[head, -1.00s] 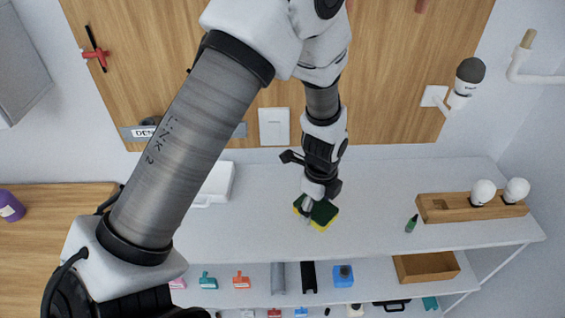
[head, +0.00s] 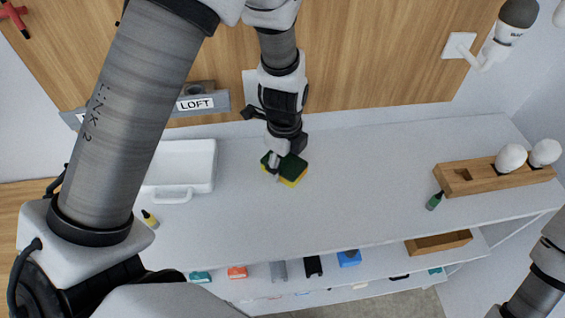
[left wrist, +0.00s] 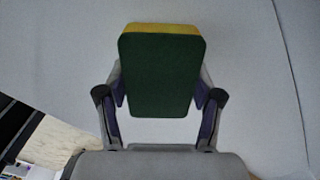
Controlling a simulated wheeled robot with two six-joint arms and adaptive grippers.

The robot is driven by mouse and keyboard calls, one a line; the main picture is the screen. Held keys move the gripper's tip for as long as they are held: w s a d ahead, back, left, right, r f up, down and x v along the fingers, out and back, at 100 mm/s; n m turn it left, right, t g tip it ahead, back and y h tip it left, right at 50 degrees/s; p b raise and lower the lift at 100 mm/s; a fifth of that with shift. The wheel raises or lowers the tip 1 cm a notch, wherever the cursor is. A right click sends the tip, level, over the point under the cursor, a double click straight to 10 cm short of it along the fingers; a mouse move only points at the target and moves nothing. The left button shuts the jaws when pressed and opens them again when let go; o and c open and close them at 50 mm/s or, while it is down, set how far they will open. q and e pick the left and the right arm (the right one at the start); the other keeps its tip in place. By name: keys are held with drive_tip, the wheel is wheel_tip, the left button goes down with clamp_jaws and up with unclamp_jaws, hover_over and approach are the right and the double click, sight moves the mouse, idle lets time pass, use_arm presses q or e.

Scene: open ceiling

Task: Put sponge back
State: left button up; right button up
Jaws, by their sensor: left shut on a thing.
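The sponge (head: 291,166) is yellow with a dark green scouring side. It is over the white shelf top (head: 340,190), near the middle of the head view. My left gripper (head: 274,166) is shut on the sponge, coming down from above. In the left wrist view the sponge (left wrist: 161,75) shows its green face between the two fingers, with a yellow edge at the top. I cannot tell whether the sponge touches the surface. Of my right arm, only a link shows at the lower right edge; its gripper is out of view.
A white tray (head: 178,194) stands left of the sponge, with a small yellow bottle (head: 149,218) near it. A wooden holder (head: 452,183) with white bulbs and a green bottle (head: 434,201) are at the right. A wooden tray (head: 438,243) and several small items sit on the lower shelf.

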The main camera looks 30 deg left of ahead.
sight(284, 162)
use_arm(q)
drive_tip(key=shift+s+f, duration=0.1)
drive_tip(key=shift+s, duration=0.1)
drive_tip(key=o, duration=1.3)
drive_tip(key=shift+w+f, duration=0.2)
drive_tip(key=shift+w, duration=0.05)
drive_tip(key=shift+s+r, duration=0.1)
drive_tip(key=shift+s, duration=0.05)
drive_tip(key=shift+r, duration=0.15)
wheel_tip(284, 162, up, 12)
drive_tip(key=shift+r+b, duration=0.1)
drive_tip(key=shift+b, duration=0.2)
drive_tip(key=shift+d, duration=0.1)
